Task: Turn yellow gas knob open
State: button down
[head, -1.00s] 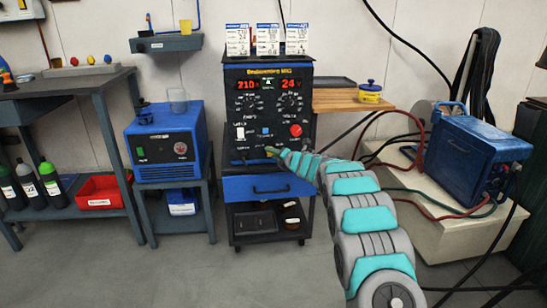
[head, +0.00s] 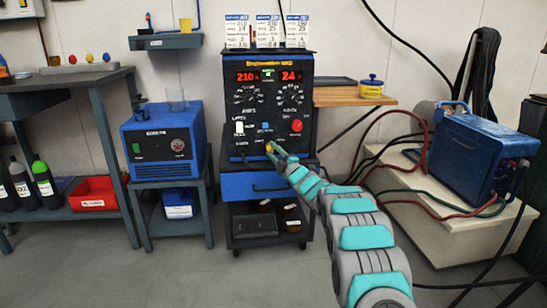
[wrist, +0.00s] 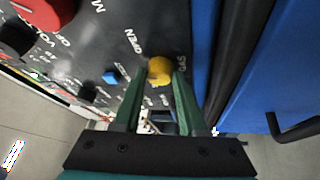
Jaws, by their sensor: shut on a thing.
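The yellow gas knob (wrist: 160,70) sits low on the black welder panel (wrist: 130,36), beside white lettering that reads OPEN and GAS in the wrist view. My gripper (wrist: 156,84) is shut on the knob, with one green finger on each side of it. In the head view the knob (head: 270,147) shows as a small yellow spot at the tip of my gripper (head: 274,150), near the bottom of the panel. How far the knob is turned I cannot tell.
A blue button (wrist: 112,77) and a red knob (wrist: 48,12) are on the same panel. A blue drawer (head: 240,186) is below the panel. A blue box (head: 165,145) stands left, and a blue machine (head: 470,155) with cables stands right.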

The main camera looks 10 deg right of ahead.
jog(key=m+t+h, duration=0.1)
jog(key=m, duration=0.2)
jog(key=m+t+h+b, duration=0.1)
jog(key=m+t, duration=0.1)
jog(key=m, duration=0.2)
jog(key=shift+a+f, duration=0.1)
jog(key=shift+f, duration=0.1)
dwell(0.4)
jog(key=shift+c, duration=2.3)
grip_release()
jog(key=shift+s+f, duration=0.1)
jog(key=v, duration=0.7)
jog(key=shift+s, duration=0.25)
jog(key=shift+f, duration=0.1)
